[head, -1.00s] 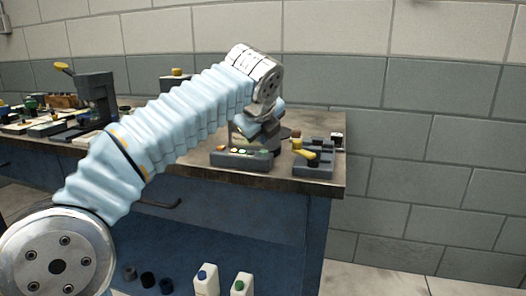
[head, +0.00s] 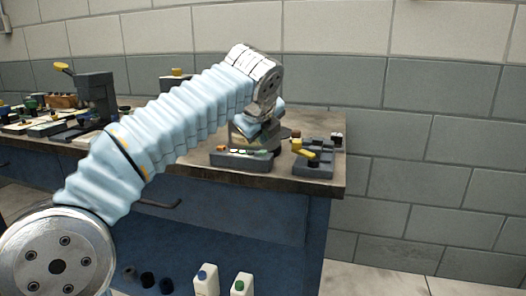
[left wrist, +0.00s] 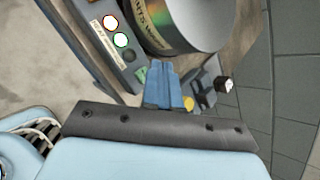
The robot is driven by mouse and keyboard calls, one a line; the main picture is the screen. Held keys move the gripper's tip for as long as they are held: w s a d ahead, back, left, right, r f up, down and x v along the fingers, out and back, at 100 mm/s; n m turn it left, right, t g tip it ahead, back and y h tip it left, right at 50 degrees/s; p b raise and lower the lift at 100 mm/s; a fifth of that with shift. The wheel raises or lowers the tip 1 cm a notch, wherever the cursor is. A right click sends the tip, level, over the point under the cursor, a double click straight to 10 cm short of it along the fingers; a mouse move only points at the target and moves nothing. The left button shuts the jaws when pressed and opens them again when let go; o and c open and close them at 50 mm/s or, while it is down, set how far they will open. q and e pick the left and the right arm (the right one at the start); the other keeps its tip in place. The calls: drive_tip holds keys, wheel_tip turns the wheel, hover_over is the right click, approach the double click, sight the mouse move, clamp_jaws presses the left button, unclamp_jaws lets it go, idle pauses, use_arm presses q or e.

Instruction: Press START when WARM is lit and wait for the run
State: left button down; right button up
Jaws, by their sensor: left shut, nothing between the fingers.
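A low grey control panel (head: 240,160) stands at the front of the bench, with small orange and pale spots on its face. In the left wrist view the panel (left wrist: 88,35) runs along the upper left, with two bright, white-centred round lamps (left wrist: 116,31) and a small label. I cannot read which is WARM or START. My left gripper (head: 270,146) is over the right part of the panel, pointing down. In the left wrist view its blue fingers (left wrist: 168,72) are together and empty, beside a small green part (left wrist: 141,76). Contact cannot be told. My right gripper is not in view.
A round drum-like device (left wrist: 185,18) with a rainbow-sheened face stands close behind the fingers. A grey fixture with a yellow lever (head: 314,165) is to the right, near the bench edge. White bottles (head: 206,279) stand below. A grey block wall is behind.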

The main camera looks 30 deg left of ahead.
use_arm(q)
drive_tip(key=shift+f, duration=0.15)
drive_tip(key=shift+f, duration=0.3)
drive_tip(key=shift+f+b, duration=0.35)
drive_tip(key=shift+f, duration=0.1)
idle(0.7)
idle(0.3)
drive_tip(key=shift+r+p, duration=0.9)
drive_tip(key=shift+p, duration=0.15)
wheel_tip(320, 180, up, 3)
drive_tip(key=p, duration=0.3)
drive_tip(key=shift+f, duration=0.15)
wheel_tip(320, 180, up, 2)
drive_tip(key=shift+r, duration=0.1)
